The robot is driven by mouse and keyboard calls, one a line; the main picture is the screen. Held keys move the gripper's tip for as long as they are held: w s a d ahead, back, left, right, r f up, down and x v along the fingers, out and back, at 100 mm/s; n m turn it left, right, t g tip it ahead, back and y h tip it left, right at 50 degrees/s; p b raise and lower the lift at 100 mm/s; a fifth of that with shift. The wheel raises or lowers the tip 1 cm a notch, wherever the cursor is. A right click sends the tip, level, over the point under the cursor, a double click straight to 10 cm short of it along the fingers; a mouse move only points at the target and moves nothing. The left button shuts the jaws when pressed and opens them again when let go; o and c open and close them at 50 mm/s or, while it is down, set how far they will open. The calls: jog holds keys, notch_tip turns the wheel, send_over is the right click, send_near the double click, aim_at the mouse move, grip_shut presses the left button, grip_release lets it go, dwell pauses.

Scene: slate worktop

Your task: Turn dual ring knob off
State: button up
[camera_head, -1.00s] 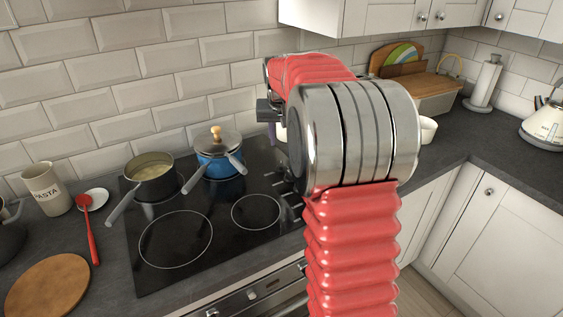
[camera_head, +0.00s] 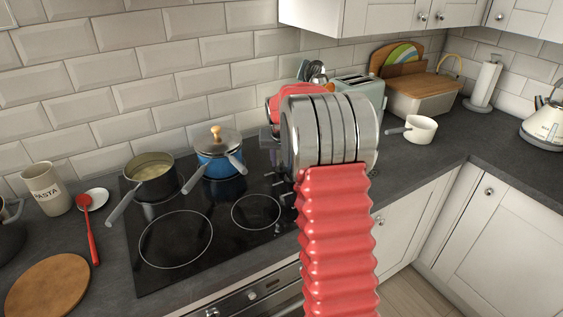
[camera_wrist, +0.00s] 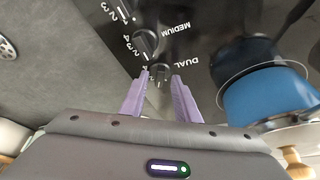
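The dual ring knob (camera_wrist: 160,71) is a dark round knob on the black glass hob, beside the printed word DUAL. In the wrist view my gripper (camera_wrist: 159,77) has two purple fingers spread apart, with the knob showing between and just beyond their tips. I cannot tell whether the fingers touch it. Numbers are printed around the knob, but its exact setting is too small to read. In the head view my arm hides most of the gripper; only a bit of purple (camera_head: 269,139) shows above the hob (camera_head: 205,268).
The medium knob (camera_wrist: 145,40) is close to the dual knob. A blue lidded pot (camera_head: 222,164) and a grey pan (camera_head: 152,174) stand on the back of the hob. A toaster (camera_head: 362,90) and a white pan (camera_head: 421,130) stand to the right.

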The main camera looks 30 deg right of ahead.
jog(key=shift+w+d+f, duration=0.1)
jog(key=shift+w+f, duration=0.05)
jog(key=shift+f, duration=0.3)
grip_shut()
